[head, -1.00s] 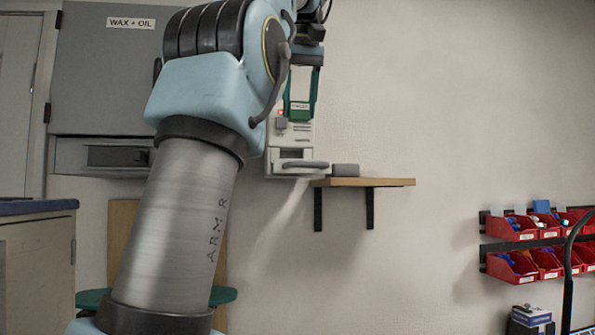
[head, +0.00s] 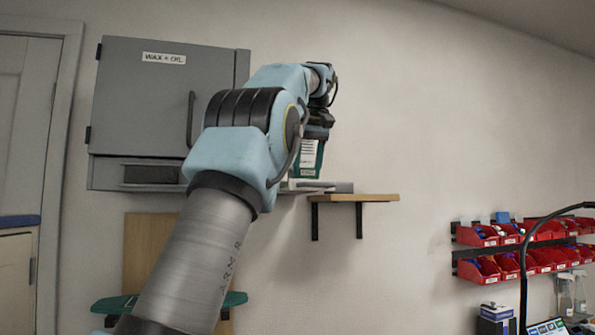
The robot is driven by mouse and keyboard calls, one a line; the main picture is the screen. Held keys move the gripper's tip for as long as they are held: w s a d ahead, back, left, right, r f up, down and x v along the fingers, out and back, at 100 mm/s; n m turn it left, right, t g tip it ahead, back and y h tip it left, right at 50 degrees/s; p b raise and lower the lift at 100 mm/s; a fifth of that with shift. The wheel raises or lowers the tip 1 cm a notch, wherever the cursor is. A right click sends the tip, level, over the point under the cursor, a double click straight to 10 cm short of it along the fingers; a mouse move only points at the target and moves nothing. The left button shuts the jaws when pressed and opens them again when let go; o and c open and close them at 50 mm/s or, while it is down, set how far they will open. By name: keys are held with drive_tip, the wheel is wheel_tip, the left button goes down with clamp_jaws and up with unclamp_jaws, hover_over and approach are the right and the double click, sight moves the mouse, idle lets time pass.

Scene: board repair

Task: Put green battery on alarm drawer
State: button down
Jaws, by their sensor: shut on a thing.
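My gripper (head: 317,134) is shut on the green battery (head: 319,160). The battery hangs below the jaws, upright, with a pale labelled face showing. The alarm is a pale wall box, now mostly hidden behind my arm, gripper and battery. Its open drawer (head: 312,185) shows as a thin pale strip just below the battery. The battery appears right above or in front of this drawer; I cannot tell whether they touch.
A wooden wall shelf (head: 366,198) on black brackets is just right of the drawer. A grey block (head: 341,187) sits at its left end. A grey cabinet (head: 140,95) hangs at left. Red bins (head: 480,235) line the right wall. The wall between is bare.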

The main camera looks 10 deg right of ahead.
drive_tip(key=shift+f, duration=0.25)
drive_tip(key=shift+c, duration=1.3)
unclamp_jaws()
